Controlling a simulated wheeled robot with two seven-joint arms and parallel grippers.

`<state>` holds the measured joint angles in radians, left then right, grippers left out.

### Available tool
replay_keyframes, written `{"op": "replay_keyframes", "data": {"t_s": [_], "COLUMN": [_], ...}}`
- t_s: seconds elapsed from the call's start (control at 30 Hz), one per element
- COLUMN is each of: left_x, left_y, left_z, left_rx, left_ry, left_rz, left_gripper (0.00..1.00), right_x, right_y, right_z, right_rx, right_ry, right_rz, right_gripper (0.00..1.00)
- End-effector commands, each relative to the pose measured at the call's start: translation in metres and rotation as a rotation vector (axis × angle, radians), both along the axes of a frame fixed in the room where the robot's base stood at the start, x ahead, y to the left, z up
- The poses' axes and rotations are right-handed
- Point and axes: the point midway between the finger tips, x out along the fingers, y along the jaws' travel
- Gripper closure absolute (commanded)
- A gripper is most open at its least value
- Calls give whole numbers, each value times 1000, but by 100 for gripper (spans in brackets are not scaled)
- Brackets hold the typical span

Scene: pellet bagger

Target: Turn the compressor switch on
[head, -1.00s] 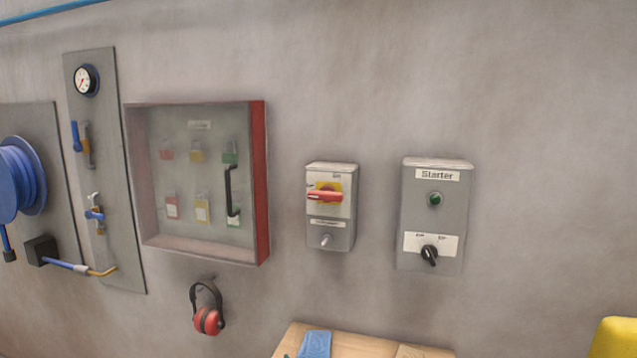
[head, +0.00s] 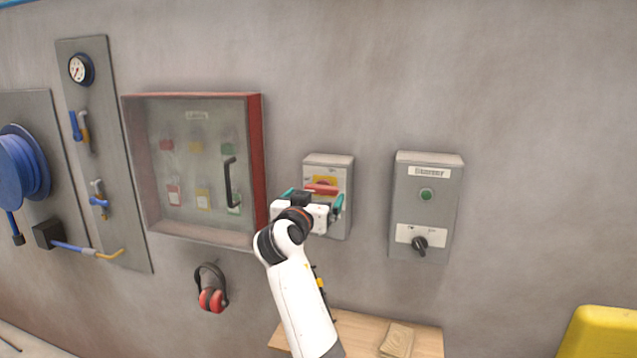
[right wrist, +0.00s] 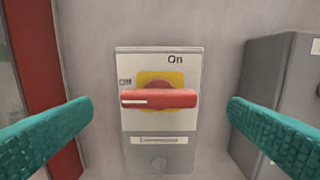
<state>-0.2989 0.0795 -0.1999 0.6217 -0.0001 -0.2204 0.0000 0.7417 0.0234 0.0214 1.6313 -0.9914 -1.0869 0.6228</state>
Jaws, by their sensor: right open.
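The compressor switch is a red bar handle (head: 322,188) on a yellow plate, on a grey wall box. In the right wrist view the handle (right wrist: 158,98) lies level, its white mark at the left end by "Off"; "On" is printed above. The label below it is too blurred to read surely. My right gripper (head: 312,198) is in front of this box, open. In the right wrist view its teal fingers (right wrist: 160,106) stand apart on both sides of the handle, not touching it. My left gripper is not in view.
A starter box (head: 427,205) with a green button and black knob is to the right. A red-framed glass cabinet (head: 256,165) is close on the left. Ear muffs (head: 211,290) hang below it. A wooden surface (head: 430,340) is beneath. The wall above is clear.

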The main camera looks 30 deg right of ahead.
Motion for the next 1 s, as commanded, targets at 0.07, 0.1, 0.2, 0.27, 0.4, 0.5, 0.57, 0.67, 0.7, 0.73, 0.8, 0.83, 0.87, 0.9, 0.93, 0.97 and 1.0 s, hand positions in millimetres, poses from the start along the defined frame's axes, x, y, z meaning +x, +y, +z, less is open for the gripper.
{"op": "replay_keyframes", "data": {"t_s": [0.07, 0.1, 0.2, 0.27, 0.4, 0.5, 0.57, 0.67, 0.7, 0.73, 0.8, 0.83, 0.87, 0.9, 0.93, 0.97, 1.0], "left_x": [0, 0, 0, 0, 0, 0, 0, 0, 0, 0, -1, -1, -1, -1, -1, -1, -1], "left_y": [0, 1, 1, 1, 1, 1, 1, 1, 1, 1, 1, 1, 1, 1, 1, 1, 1], "left_z": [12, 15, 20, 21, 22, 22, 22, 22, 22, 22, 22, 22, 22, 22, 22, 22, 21], "left_rx": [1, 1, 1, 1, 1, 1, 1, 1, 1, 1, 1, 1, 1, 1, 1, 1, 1], "left_ry": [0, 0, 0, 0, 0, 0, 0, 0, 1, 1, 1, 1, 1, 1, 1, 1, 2], "left_rz": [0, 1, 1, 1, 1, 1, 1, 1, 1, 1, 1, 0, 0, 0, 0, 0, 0], "left_gripper": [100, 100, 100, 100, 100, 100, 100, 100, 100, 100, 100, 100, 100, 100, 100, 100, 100], "right_x": [10, 13, 22, 25, 28, 29, 29, 29, 29, 29, 28, 29, 29, 28, 28, 28, 28], "right_y": [-12, -17, -25, -29, -33, -33, -33, -33, -33, -33, -33, -33, -33, -33, -33, -33, -33], "right_z": [5, 4, 3, 2, 0, -1, -1, -1, -1, -1, -1, 0, 0, 0, 0, -1, -1], "right_rx": [-3, -2, -2, -1, 0, 0, 0, 0, 0, 0, 0, 0, 0, 0, 0, 0, 1], "right_ry": [3, 2, 1, 2, 0, 0, 0, 0, 0, 0, 0, 0, 0, 0, 0, 0, -1], "right_rz": [-2, -2, 0, 0, 0, 1, 1, 1, 1, 1, 1, 1, 1, 1, 1, 1, 1], "right_gripper": [2, 2, 2, 2, 2, 2, 2, 5, 12, 17, 28, 33, 38, 44, 47, 47, 47]}}
